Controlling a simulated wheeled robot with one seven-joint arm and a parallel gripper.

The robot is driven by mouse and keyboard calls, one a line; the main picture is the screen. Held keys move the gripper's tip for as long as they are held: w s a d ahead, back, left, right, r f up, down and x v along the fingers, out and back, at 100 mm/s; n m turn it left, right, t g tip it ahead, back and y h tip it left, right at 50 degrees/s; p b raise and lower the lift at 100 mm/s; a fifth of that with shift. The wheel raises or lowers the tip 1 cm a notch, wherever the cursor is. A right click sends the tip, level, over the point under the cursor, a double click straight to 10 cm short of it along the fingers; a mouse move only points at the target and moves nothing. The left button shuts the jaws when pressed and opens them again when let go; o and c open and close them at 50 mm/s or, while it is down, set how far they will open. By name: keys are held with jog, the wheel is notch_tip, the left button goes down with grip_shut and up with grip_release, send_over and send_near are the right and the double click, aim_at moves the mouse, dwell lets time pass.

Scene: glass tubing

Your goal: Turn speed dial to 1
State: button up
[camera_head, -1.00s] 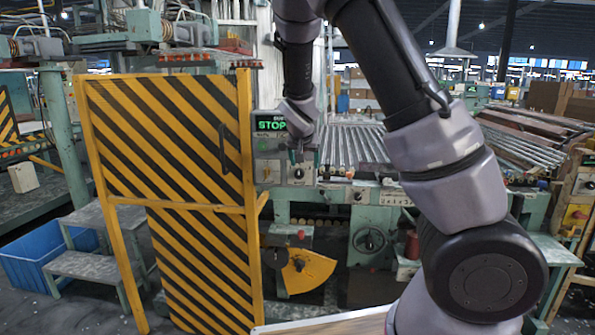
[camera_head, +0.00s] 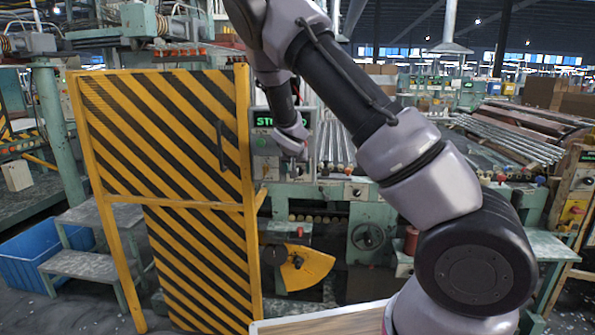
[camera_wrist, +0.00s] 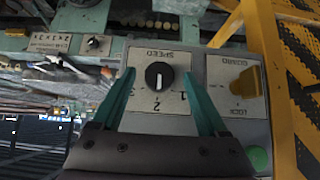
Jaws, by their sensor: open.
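The speed dial (camera_wrist: 159,75) is a round black knob with a white pointer line on a grey panel under the word SPEED; the wrist view shows the panel upside down. The pointer line appears to lie toward the printed 2, and the 1 is printed beside it. My gripper (camera_wrist: 159,77) is open, with one teal finger on each side of the dial. I see gaps between the fingers and the knob; their depth relative to it is unclear. In the head view my gripper (camera_head: 293,170) is at the control panel (camera_head: 265,172) and hides the dial.
A yellow GUARD/LOCK switch (camera_wrist: 243,82) and a green button (camera_wrist: 258,158) sit beside the dial. A green-lit display (camera_head: 268,121) above the panel is partly hidden by my arm. A yellow-and-black striped gate (camera_head: 165,140) stands close on the left.

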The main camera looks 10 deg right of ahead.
jog(key=shift+w+f, duration=0.2)
jog(key=shift+d, duration=0.1)
grip_shut()
